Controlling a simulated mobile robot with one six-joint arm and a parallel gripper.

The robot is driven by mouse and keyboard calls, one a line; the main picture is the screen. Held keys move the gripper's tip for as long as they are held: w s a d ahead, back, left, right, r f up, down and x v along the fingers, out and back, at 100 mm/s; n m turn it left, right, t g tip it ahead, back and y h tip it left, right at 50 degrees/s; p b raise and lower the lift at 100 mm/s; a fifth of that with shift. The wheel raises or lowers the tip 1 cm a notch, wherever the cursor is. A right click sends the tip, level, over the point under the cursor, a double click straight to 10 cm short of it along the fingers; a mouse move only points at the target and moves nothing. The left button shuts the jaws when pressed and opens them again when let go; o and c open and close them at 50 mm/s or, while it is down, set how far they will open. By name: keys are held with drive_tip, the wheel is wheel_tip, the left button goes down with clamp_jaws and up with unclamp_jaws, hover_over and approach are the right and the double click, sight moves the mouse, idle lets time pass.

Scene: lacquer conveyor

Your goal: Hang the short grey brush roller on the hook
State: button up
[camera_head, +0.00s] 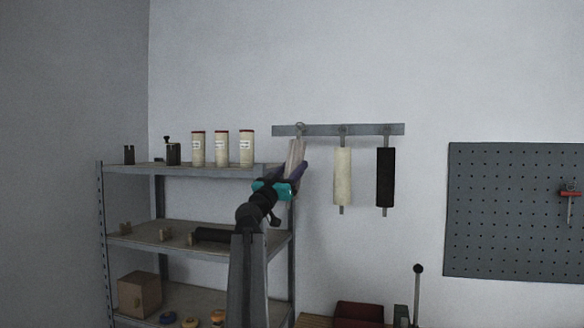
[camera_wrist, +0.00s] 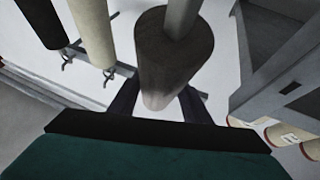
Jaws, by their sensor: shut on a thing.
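The short grey brush roller (camera_head: 296,152) is in my gripper (camera_head: 293,174), tilted slightly, in front of the left end of the wall rail (camera_head: 370,130). In the wrist view the roller (camera_wrist: 175,58) stands between the dark fingers of my gripper (camera_wrist: 158,100), its thin shaft running out at the top edge. The left hook (camera_head: 299,127) on the rail is right at the roller's upper end. The roller and hook overlap in the picture, and I cannot tell whether they touch.
A cream roller (camera_head: 342,176) and a black roller (camera_head: 385,177) hang to the right on the rail. A metal shelf (camera_head: 180,170) with several cream canisters stands close on the left. A pegboard (camera_head: 510,210) is at the far right.

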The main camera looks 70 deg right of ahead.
drive_tip(key=shift+d+r, duration=0.1)
drive_tip(key=shift+d, duration=0.1)
drive_tip(key=shift+d+f+b, duration=0.15)
drive_tip(key=shift+f+b, duration=0.15)
drive_tip(key=shift+b, duration=0.35)
drive_tip(key=shift+d+f+b, duration=0.15)
drive_tip(key=shift+d+b, duration=0.05)
drive_tip(key=shift+b, duration=0.25)
drive_tip(key=shift+w+d+f+b, duration=0.1)
drive_tip(key=shift+d+f+b, duration=0.15)
drive_tip(key=shift+b, duration=1.2)
drive_tip(key=o, duration=1.3)
drive_tip(key=shift+a+f, duration=0.1)
drive_tip(key=shift+a, duration=0.05)
drive_tip(key=b+v, duration=0.5)
drive_tip(key=v, duration=0.8)
drive_tip(key=shift+a, duration=0.2)
